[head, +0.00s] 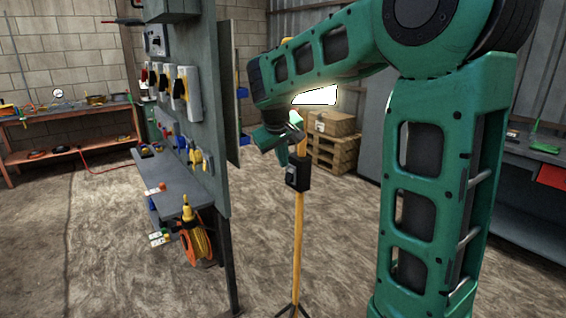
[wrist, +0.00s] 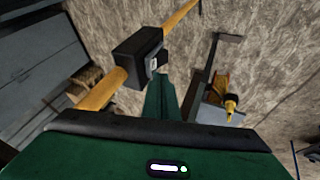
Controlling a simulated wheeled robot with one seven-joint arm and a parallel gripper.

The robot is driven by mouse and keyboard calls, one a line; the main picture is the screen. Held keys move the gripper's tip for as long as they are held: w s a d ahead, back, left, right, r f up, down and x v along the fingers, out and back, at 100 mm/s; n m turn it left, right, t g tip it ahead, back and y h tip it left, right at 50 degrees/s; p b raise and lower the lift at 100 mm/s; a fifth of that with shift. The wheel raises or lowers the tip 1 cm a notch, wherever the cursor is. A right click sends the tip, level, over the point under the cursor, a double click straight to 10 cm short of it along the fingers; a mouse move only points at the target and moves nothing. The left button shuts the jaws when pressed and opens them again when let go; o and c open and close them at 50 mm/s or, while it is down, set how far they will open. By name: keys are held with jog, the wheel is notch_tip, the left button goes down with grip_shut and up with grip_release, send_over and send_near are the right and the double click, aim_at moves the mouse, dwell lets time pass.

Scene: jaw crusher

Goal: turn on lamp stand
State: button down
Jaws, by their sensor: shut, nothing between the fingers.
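The lamp stand is a yellow pole (head: 298,245) on dark tripod legs, with a black switch box (head: 297,177) partway up. Its lamp head (head: 316,96) shows bright white with a glow around it, partly hidden behind my arm. In the wrist view the switch box (wrist: 135,57) sits on the yellow pole (wrist: 100,92), with a small light-coloured switch (wrist: 153,64) on its side face. In the wrist view my gripper (wrist: 159,82) points close beside the switch; contact cannot be told.
A grey panel (head: 214,110) with switches and hanging tools stands left of the lamp stand, with a shelf (head: 180,180) and an orange cable reel (head: 197,243). Boxes on pallets (head: 333,152) lie behind. A workbench (head: 70,112) is at the far left. Floor around the stand is clear.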

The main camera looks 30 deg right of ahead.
jog(key=v, duration=1.1)
jog(key=shift+w+r, duration=0.25)
jog(key=shift+r, duration=0.25)
jog(key=shift+d, duration=0.2)
jog(key=s+d+f+m+g+y, duration=0.1)
jog(key=s+d+f+m+g, duration=0.1)
jog(key=s+f, duration=0.55)
jog(key=s+d+f+m+g+y, duration=0.1)
jog(key=s+d+f, duration=0.25)
jog(key=s, duration=0.75)
jog(key=s+a+f+m+y, duration=0.1)
jog(key=s+a+f, duration=0.1)
jog(key=s+f, duration=0.3)
jog(key=s+a+f+m+g+y, duration=0.1)
jog(key=s+a+f, duration=0.1)
jog(key=s+f, duration=0.3)
jog(key=s, duration=0.4)
jog(key=shift+a+m+g+y, duration=0.3)
jog(key=shift+m, duration=0.1)
jog(key=shift+f, duration=0.1)
